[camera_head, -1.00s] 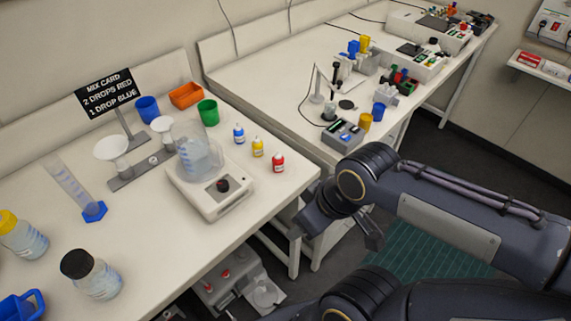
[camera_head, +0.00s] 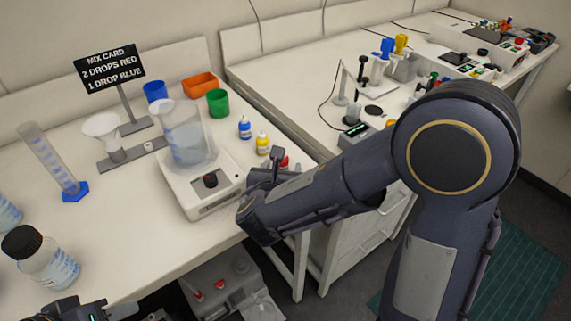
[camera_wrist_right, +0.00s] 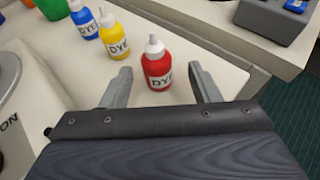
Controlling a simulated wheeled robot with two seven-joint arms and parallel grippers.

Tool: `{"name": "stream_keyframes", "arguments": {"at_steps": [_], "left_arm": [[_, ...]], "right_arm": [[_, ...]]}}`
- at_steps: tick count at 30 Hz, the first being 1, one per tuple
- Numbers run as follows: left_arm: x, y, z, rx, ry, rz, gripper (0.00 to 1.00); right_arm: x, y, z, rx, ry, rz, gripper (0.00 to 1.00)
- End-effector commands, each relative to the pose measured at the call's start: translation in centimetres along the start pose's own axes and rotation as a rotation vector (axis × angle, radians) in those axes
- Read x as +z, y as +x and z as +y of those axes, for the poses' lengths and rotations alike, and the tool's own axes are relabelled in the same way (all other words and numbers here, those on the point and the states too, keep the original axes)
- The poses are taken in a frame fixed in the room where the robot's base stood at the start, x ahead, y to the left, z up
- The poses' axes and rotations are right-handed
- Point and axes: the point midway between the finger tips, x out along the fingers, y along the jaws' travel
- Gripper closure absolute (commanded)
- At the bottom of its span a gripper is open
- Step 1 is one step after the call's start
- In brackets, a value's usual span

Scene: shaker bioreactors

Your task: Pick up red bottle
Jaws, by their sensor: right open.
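The red bottle (camera_wrist_right: 157,68) stands upright near the table edge, with a white cap and a DYE label. In the head view only a bit of the red bottle (camera_head: 284,163) shows behind my right gripper (camera_head: 268,168). In the wrist view my right gripper (camera_wrist_right: 160,74) is open, its two fingers apart on either side of the red bottle, with gaps visible on both sides. My left gripper (camera_head: 80,309) is partly cut off at the bottom left, and its jaws cannot be made out.
A yellow bottle (camera_wrist_right: 114,35) and a blue bottle (camera_wrist_right: 83,20) stand in line beside the red one. A stirrer (camera_head: 205,185) with a beaker (camera_head: 186,138) is close to the left of my right gripper. A second bench stands to the right, across a gap.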

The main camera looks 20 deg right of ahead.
Motion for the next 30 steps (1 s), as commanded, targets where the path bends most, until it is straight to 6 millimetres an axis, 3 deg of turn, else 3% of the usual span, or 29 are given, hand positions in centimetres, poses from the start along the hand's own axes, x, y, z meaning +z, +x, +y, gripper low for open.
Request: {"name": "stream_keyframes", "arguments": {"at_steps": [9,19,27,30], "left_arm": [[-0.1,-0.2,0.1,0.000,0.000,0.000,0.64],[-0.1,-0.2,0.1,0.000,0.000,0.000,0.64],[-0.1,-0.2,0.1,0.000,0.000,0.000,0.64],[-0.1,-0.2,0.1,0.000,0.000,0.000,0.64]], "right_arm": [[-0.1,4.5,0.2,-0.004,0.003,0.002,0.44],[-0.1,5.2,0.3,-0.001,0.004,0.001,0.44],[-0.1,5.2,0.3,-0.001,0.004,0.001,0.80],[-0.1,5.2,0.3,-0.001,0.004,0.001,0.88]]}}
